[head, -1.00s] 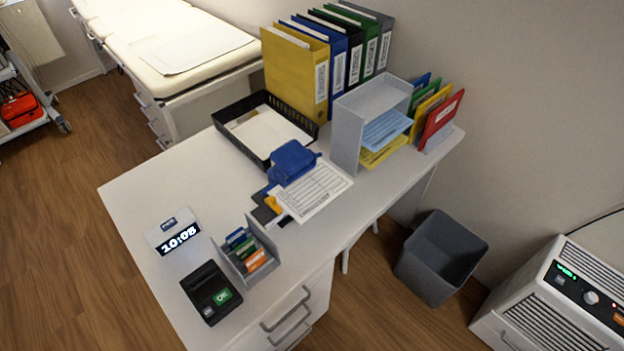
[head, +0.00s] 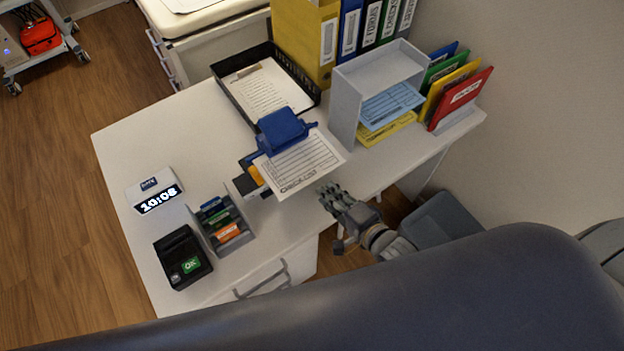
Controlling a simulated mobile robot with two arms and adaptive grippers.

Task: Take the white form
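A white form (head: 300,166) with printed lines lies on the desk, with its back edge at a blue hole punch (head: 283,131). Its front edge reaches toward the desk's front side. My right gripper (head: 326,194) is just in front of and to the right of the form, near the desk's front edge. It looks apart from the form. Its fingers are small in the picture, and I cannot tell whether they are open or shut. My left gripper is not in view.
A black tray (head: 229,98) holds another white sheet (head: 262,92). A grey shelf (head: 345,101) holds blue and yellow sheets. A card holder (head: 241,240), a clock (head: 155,191) and a black terminal (head: 182,258) stand at the left. A grey bin (head: 448,217) is below.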

